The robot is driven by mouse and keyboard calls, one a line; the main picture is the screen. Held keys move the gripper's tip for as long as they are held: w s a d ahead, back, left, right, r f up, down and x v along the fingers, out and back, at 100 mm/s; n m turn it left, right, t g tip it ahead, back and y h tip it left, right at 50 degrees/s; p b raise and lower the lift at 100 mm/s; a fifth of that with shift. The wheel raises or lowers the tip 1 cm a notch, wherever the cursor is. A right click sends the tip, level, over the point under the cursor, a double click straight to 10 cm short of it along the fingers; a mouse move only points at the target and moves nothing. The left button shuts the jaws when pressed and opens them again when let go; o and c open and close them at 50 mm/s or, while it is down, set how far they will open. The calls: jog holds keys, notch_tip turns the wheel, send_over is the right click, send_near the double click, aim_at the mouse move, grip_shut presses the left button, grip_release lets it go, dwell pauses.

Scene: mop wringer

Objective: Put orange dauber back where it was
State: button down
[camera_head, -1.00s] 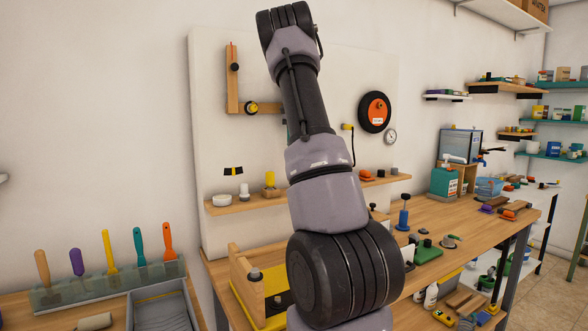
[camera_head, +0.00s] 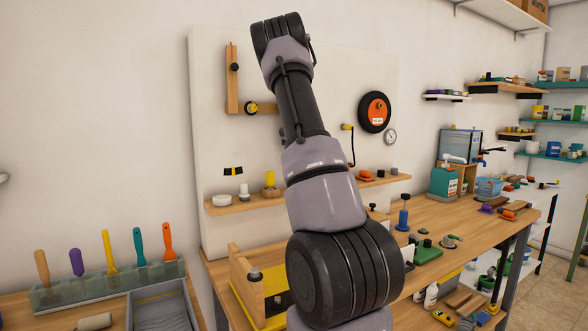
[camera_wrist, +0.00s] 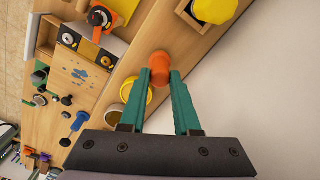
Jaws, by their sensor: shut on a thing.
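The orange dauber (camera_wrist: 160,66) sits between the tips of the two green fingers of my gripper (camera_wrist: 161,78) in the wrist view, and the fingers are shut on it. Only its rounded orange body shows; its far side is hidden. Behind it in that view lies a wooden shelf (camera_wrist: 182,50), seen tilted. I cannot tell the gap between the dauber and the shelf. In the head view my gripper and the held dauber are not visible, and my arm hides part of the wall shelf (camera_head: 238,204).
A yellow round thing (camera_wrist: 138,100) is close beside my fingers, with a yellow piece in a wooden holder (camera_wrist: 218,8) above right. In the head view, an orange piece (camera_head: 366,175) is on the shelf right of my arm. The workbench (camera_head: 437,213) below is cluttered.

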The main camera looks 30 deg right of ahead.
jog(key=c, duration=0.6)
grip_release()
jog(key=shift+c, duration=0.2)
notch_tip(320, 180, up, 11)
jog(key=s+a+r+n+t, duration=0.2)
jog(key=s+a+r, duration=0.4)
jog(key=a, duration=0.2)
jog(key=s+a+r+n+t+y, duration=0.2)
jog(key=s+a, duration=0.6)
jog(key=a, duration=0.3)
jog(key=s+a+f+n+t, duration=0.1)
jog(key=s+a+f+n, duration=0.1)
jog(key=s+a, duration=0.4)
jog(key=s+a+f+n+t, duration=0.2)
jog(key=s+a+f, duration=0.2)
jog(key=s, duration=0.6)
jog(key=a, duration=0.2)
jog(key=shift+s+a+f, duration=0.15)
jog(key=shift+s+a, duration=0.15)
jog(key=shift+a, duration=0.05)
